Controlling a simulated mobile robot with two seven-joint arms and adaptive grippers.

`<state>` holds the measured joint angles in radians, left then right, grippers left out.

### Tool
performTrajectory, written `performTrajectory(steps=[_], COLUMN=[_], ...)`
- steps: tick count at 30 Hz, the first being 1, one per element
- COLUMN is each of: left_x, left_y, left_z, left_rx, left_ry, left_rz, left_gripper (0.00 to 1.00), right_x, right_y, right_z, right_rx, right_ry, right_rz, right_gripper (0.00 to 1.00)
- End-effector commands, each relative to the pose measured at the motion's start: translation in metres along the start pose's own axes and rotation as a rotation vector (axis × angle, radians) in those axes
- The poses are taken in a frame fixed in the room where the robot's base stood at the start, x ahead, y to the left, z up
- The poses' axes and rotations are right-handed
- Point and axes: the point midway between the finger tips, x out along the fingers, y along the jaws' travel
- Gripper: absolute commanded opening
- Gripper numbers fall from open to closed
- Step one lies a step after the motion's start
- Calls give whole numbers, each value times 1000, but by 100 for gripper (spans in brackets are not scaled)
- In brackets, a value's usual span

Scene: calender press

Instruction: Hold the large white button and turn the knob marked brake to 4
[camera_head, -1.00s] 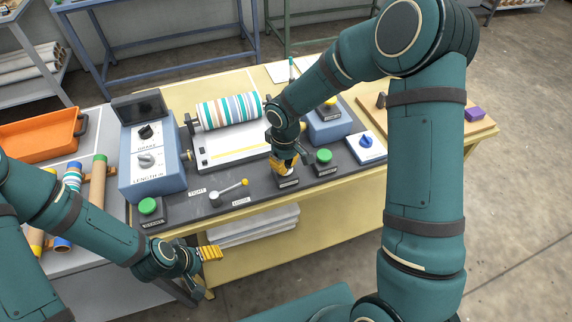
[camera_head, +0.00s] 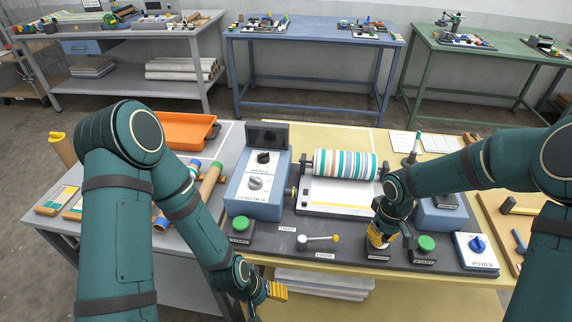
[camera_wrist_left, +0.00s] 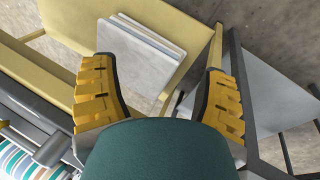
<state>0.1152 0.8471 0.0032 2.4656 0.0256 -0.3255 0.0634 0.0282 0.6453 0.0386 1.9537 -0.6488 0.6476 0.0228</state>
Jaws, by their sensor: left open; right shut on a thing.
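The brake knob (camera_head: 263,157) is black and sits on the upper part of a blue and white control box (camera_head: 253,203), above a paler knob (camera_head: 256,183) marked length. Its setting is too small to read. My right gripper (camera_head: 377,242) points down and is shut at the top of a small dark button box (camera_head: 378,254) at the bench's front. The gripper hides the button there, so its white cap does not show. My left gripper (camera_head: 268,292) is low in front of the bench, below the control box. In the left wrist view its yellow fingers (camera_wrist_left: 158,70) are spread and empty.
Green buttons stand at left (camera_head: 240,224) and right (camera_head: 426,243) of the bench front. A striped roll (camera_head: 345,164) is behind. A blue power knob (camera_head: 478,244) is at right, an orange tray (camera_head: 186,130) at back left.

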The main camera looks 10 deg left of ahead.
Motion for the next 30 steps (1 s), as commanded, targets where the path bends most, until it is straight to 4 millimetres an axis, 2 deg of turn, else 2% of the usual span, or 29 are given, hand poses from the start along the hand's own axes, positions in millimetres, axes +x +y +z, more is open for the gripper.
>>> performTrajectory(steps=[5,11,20,23,25,28,30], left_x=[-2,-16,-58,-77,-94,-121,-139], left_y=[-7,-10,4,17,34,81,118], left_z=[-7,-16,-32,-41,-54,-86,-109], left_rx=[-240,-637,-1225,-1388,-1445,-1313,-1139], left_ry=[-95,-229,-387,-427,-438,-398,-340], left_rz=[-59,-175,-400,-483,-527,-521,-480], left_gripper=[74,74,74,74,74,74,74], right_x=[2,3,3,3,3,3,3], right_y=[-1,-1,-1,-1,-1,-2,-2], right_z=[2,2,2,2,2,2,2], right_rx=[-1,-1,-1,-1,-1,-1,-1], right_ry=[-6,-6,-7,-7,-7,-7,-7], right_rz=[-3,-4,-4,-4,-4,-4,-4], right_gripper=[0,0,0,0,0,0,0])
